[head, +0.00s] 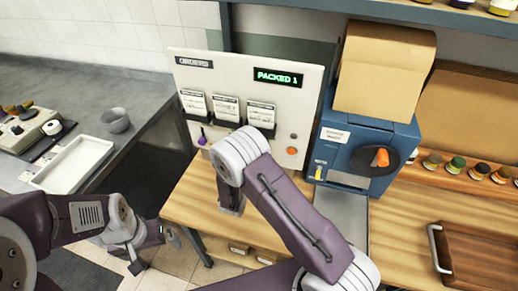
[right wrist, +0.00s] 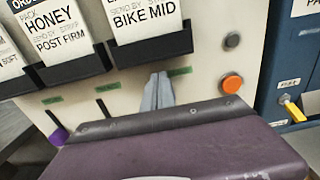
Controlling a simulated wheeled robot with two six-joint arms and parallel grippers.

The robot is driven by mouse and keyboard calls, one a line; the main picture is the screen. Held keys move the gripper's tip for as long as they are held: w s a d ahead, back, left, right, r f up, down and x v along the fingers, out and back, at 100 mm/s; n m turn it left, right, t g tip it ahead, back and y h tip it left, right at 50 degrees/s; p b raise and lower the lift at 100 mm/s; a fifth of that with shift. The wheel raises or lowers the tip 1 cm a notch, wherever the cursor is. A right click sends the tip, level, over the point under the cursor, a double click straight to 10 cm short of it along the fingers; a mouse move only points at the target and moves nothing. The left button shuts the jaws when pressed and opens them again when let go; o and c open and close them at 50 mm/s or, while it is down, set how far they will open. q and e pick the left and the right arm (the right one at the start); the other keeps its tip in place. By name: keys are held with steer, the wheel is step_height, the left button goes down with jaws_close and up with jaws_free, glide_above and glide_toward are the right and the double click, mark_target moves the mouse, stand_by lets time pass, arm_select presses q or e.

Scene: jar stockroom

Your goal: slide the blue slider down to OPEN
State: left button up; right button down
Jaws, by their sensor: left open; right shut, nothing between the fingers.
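A cream panel (head: 245,68) stands at the back of the wooden bench. A purple slider knob (head: 202,139) shows low on its left; the knob also shows in the right wrist view (right wrist: 58,135). I cannot make out a blue slider; my right arm covers the panel's lower middle. My right gripper (right wrist: 158,92) is shut and empty, its grey fingertips near the panel face beneath the "BIKE MID" card, between two green labels. Whether it touches the panel is unclear. My left gripper (head: 154,254) is open and empty, low at the left, away from the panel.
An orange button (right wrist: 232,83) is right of my right fingertips. A blue machine (head: 367,150) with a yellow slider (head: 319,172) stands right of the panel. Several jars and a wooden tray (head: 480,258) are farther right. A grey counter with a white tray (head: 75,163) is left.

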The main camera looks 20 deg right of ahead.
steer(key=shift+f+b, duration=2.05)
steer(key=shift+f, duration=0.4)
steer(key=r+p+v, duration=0.1)
steer(key=v, duration=0.9)
steer(key=shift+r, duration=0.2)
